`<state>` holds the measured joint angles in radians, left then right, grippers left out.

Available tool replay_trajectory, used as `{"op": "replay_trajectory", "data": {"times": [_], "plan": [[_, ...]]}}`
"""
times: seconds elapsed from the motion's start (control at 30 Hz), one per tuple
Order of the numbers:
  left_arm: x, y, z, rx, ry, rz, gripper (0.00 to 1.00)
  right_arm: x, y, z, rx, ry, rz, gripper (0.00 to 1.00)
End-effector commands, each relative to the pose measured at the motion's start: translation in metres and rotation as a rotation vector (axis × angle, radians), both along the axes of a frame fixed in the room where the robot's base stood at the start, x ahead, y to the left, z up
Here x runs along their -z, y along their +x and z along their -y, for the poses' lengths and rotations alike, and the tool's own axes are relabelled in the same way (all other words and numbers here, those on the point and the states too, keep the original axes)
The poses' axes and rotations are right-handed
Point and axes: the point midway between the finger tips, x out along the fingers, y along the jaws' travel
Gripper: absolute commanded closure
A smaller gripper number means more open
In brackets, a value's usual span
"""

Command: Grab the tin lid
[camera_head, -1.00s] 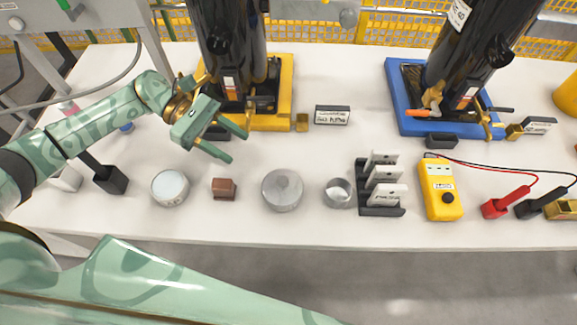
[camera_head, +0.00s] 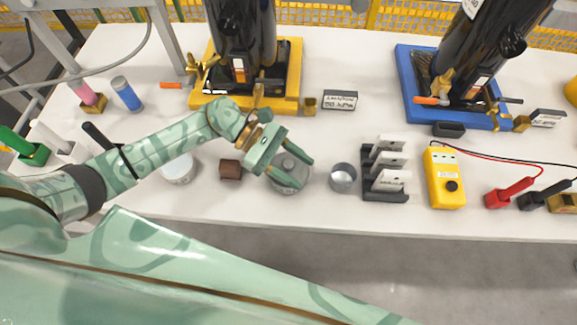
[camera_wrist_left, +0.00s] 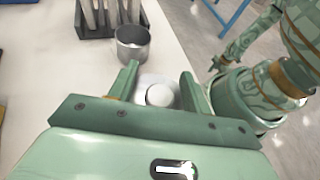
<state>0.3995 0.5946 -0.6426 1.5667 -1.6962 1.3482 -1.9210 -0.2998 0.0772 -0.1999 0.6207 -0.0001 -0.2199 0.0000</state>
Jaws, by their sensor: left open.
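The tin lid (camera_head: 290,172) is a grey round disc near the front edge of the white table. In the left wrist view its pale round knob (camera_wrist_left: 159,95) shows between the fingers. My left gripper (camera_head: 298,172) is open above the lid, with one finger on each side of the knob. In the left wrist view the open fingers (camera_wrist_left: 158,88) frame the lid, and the gripper body hides its near part. I cannot tell whether the fingers touch it.
A small metal cup (camera_head: 343,177) stands close right of the lid, then a black rack (camera_head: 384,193) with white plates and a yellow meter (camera_head: 444,178). A brown block (camera_head: 231,169) and a pale round tin (camera_head: 179,168) are to the left. The yellow pallet (camera_head: 290,106) lies behind.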

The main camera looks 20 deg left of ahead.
Motion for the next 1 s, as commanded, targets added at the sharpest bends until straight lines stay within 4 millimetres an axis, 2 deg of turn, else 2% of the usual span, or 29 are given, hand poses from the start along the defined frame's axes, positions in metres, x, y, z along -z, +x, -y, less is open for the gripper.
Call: {"op": "replay_trajectory", "data": {"times": [0.17, 0.2, 0.3, 0.37, 0.77, 0.97, 1.0], "plan": [[0.0, 0.0, 0.0, 0.0, 0.0, -0.001, 0.51, 0.0, 0.0, 0.0, 0.0, 0.0, 0.0, 0.64], [0.0, 0.0, 0.0, 0.0, 0.0, -0.001, 0.57, 0.0, 0.0, 0.0, 0.0, 0.0, 0.0, 0.64], [0.0, 0.0, 0.0, 0.0, 0.0, -0.001, 0.84, 0.0, 0.0, 0.0, 0.0, 0.0, 0.0, 0.64], [0.0, 0.0, 0.0, 0.0, 0.001, -0.001, 0.99, 0.0, 0.0, 0.0, 0.0, 0.0, 0.0, 0.64], [-0.005, 0.0, 0.0, 0.0, 0.002, -0.001, 0.99, -0.002, 0.001, 0.002, -0.002, -0.003, 0.001, 0.64], [-0.035, 0.001, -0.001, 0.001, 0.002, 0.006, 0.99, -0.011, 0.004, 0.003, -0.002, -0.004, 0.01, 0.64], [-0.044, -0.006, 0.003, 0.003, 0.001, 0.004, 0.99, -0.016, 0.006, 0.003, -0.002, -0.004, 0.014, 0.64]]}}
